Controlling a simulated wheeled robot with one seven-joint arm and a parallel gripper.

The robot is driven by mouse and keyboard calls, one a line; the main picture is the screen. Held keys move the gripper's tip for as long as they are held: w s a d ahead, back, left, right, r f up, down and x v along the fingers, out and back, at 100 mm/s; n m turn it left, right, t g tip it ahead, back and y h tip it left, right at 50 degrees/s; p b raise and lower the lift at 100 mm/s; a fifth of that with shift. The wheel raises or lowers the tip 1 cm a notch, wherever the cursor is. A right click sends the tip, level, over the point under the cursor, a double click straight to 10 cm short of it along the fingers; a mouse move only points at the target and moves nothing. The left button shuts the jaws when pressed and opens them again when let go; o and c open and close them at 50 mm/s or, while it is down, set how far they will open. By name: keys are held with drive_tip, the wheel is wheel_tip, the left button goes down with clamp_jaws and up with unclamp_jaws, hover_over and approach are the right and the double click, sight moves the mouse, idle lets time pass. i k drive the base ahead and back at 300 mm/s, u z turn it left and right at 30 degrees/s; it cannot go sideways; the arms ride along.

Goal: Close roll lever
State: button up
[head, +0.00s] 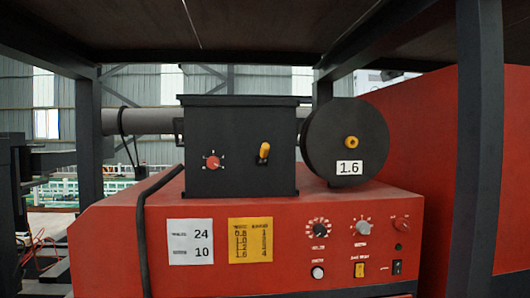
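A black box (230,150) stands on top of a red machine (130,225). On its front face is a short yellow lever (263,153), pointing up and slightly right. This appears to be the roll lever; whether it is open or closed I cannot tell. To the left of it on the same face is a small red dial (212,163). My gripper is not in view.
A black round spool (330,125) marked 1.6 sits right of the box. A black cable (142,225) hangs down the machine's left front. Dark posts (89,140) (478,140) stand at left and right, under a dark overhead panel (240,25). Knobs and switches (360,250) are on the front panel.

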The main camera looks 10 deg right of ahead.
sight(265, 147)
drive_tip(key=u, duration=1.35)
drive_tip(key=i, duration=1.5)
drive_tip(key=z, duration=2.4)
drive_tip(key=k, duration=0.5)
drive_tip(key=u, duration=2.15)
